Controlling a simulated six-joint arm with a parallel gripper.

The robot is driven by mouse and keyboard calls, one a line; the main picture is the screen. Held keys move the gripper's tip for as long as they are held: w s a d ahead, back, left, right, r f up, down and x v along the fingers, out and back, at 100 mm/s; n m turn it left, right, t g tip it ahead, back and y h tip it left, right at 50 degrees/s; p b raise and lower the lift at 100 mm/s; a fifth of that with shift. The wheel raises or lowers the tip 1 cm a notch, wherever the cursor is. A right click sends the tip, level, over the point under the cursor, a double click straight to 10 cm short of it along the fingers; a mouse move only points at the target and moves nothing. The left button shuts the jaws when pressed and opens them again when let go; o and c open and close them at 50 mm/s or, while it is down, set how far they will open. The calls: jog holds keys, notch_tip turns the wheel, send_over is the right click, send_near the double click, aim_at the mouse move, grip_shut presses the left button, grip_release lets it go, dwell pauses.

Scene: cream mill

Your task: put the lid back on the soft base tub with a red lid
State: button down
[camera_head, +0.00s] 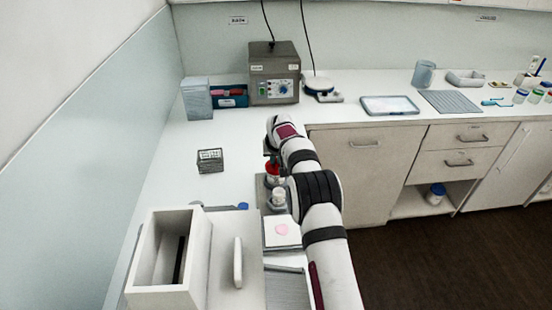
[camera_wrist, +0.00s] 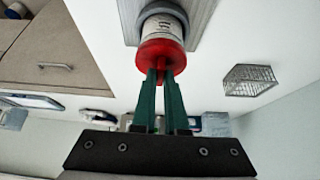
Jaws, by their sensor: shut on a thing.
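The red lid (camera_wrist: 161,57) is between the tips of my green gripper fingers (camera_wrist: 161,76) in the wrist view, and they are shut on it. Directly beyond it is the white soft base tub (camera_wrist: 164,25) with a printed label. The lid is lined up with the tub's mouth and looks on it or very close; I cannot tell if it is fully seated. In the head view the red lid (camera_head: 272,168) shows beside my arm. My gripper (camera_head: 271,156) is above it, partly hidden by my wrist.
The tub stands on a grey mat (camera_wrist: 200,10). A white open bin (camera_head: 160,262) is at the front left.

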jog(key=shift+c, duration=1.9)
grip_release()
jog(key=shift+r, duration=2.25)
grip_shut()
jog(key=shift+w, duration=0.4)
